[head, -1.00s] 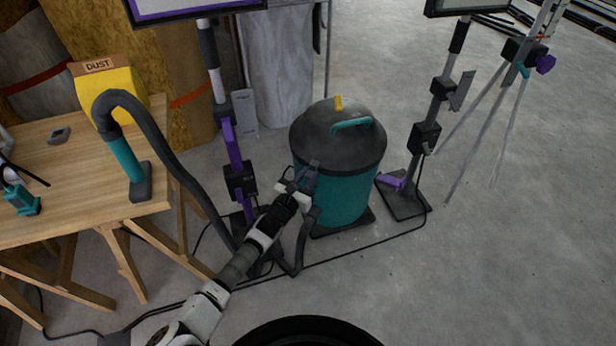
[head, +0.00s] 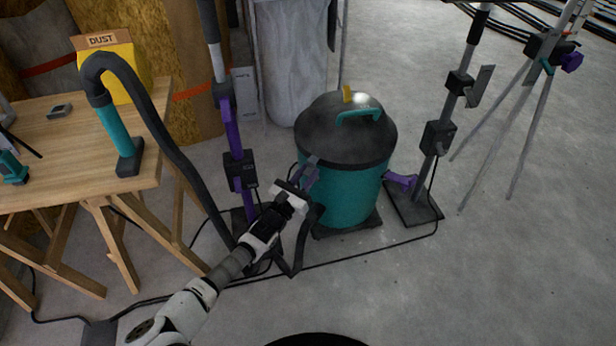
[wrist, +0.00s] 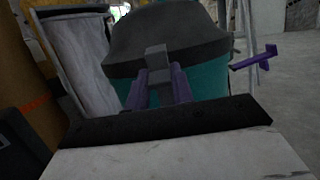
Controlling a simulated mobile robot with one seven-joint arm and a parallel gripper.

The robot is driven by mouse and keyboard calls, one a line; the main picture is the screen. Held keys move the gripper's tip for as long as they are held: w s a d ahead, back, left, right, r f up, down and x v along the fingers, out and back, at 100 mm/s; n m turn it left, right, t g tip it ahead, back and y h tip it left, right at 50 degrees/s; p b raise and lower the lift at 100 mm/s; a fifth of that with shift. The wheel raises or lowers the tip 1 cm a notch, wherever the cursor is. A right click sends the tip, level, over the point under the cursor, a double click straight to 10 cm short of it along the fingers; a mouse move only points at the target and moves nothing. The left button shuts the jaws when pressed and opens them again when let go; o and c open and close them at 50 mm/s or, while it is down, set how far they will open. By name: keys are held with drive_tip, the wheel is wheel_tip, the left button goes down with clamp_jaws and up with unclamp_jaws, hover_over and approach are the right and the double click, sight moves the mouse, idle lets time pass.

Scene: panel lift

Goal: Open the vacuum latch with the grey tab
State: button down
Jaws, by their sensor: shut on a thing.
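The vacuum (head: 350,195) is a teal drum with a dark domed lid, a teal handle and a yellow piece on top, standing on the floor. Its latch tab (wrist: 156,62) is grey and sits at the lid's lower edge in the wrist view. My gripper (head: 308,172) is at the drum's left front side, just below the lid rim. In the wrist view its purple fingers (wrist: 160,88) stand on both sides of the grey tab and are shut on it. The lower part of the tab is partly hidden between the fingers. The lid looks seated on the drum.
A dark hose (head: 160,125) runs from the wooden table (head: 60,150) down to the vacuum. A purple-and-grey stand (head: 235,150) is close left of the drum, another stand (head: 430,160) right. A black cable (head: 370,248) crosses the floor. Open floor lies to the right.

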drive_tip(key=c, duration=1.2)
unclamp_jaws()
drive_tip(key=p+v, duration=0.1)
drive_tip(key=v, duration=1.3)
drive_tip(key=shift+p, duration=0.3)
drive_tip(key=shift+w, duration=0.15)
